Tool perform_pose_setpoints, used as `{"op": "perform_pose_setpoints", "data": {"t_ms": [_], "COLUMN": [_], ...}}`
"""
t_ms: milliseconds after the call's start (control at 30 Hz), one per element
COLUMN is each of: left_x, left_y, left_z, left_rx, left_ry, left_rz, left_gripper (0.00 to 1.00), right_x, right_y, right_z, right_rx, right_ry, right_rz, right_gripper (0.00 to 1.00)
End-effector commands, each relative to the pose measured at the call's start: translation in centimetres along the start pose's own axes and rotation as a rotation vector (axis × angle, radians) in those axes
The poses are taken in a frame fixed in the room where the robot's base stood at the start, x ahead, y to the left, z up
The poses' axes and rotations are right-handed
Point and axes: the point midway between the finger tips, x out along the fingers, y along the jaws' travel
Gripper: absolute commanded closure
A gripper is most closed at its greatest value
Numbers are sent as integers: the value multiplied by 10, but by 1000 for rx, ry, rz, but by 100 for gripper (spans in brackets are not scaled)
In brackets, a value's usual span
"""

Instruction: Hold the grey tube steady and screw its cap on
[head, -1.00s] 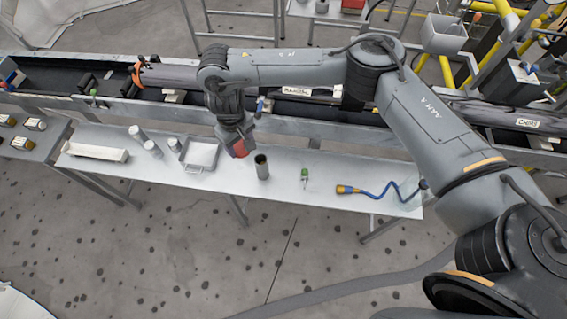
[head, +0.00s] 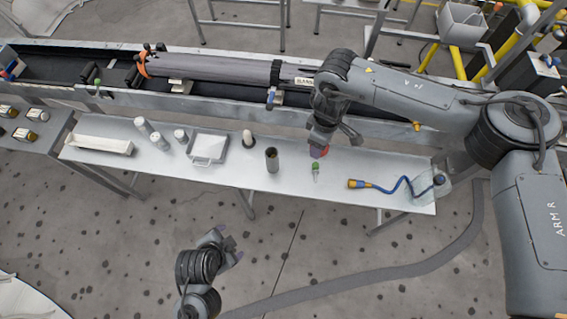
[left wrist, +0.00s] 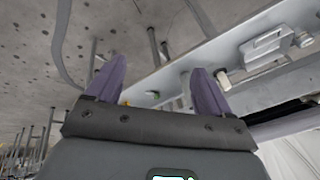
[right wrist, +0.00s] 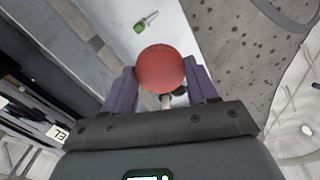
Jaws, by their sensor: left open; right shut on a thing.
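The grey tube (head: 271,159) stands upright near the middle of the table, its dark open end up. My right gripper (head: 320,148) is shut on a red round cap, above the table to the right of the tube and apart from it. The cap (right wrist: 160,68) fills the space between the fingers in the right wrist view, with a thin pale part below it. My left gripper (head: 232,255) is open and empty, in front of the table and away from the tube. Its spread fingers show in the left wrist view (left wrist: 157,85).
A small light piece with a dark top (head: 248,138) stands behind the tube. A tray (head: 208,160), pale cylinders and a long white box (head: 98,145) are to the left. A green-handled item (head: 316,167) and a blue cable (head: 395,188) lie to the right.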

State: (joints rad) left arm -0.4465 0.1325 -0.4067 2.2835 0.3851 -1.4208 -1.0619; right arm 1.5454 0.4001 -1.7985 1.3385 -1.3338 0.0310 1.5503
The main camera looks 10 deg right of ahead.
Motion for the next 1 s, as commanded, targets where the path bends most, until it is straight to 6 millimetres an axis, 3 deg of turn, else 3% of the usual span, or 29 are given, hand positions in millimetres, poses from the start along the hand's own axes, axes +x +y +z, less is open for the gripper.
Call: {"op": "perform_pose_setpoints", "data": {"t_ms": [33, 300, 567, 800, 1000], "left_x": [14, 74, 131, 165, 173], "left_y": [5, 35, 48, 14, -29], "left_z": [-12, -78, -126, -145, -158], "left_rx": [93, 690, 1329, 1737, 1904], "left_ry": [15, 54, -62, -298, -486], "left_rz": [0, -64, -241, -451, -610], "left_gripper": [19, 19, 19, 19, 19], "right_x": [8, 41, 70, 78, 75], "right_y": [-5, -23, -30, -27, -25], "right_z": [-8, -45, -86, -121, -143], "right_rx": [-99, -691, -1268, -1638, -1812], "right_ry": [-1, -2, -5, -5, -3], "right_rz": [2, 4, 5, 6, 3], "right_gripper": [70, 70, 70, 70, 70]}}
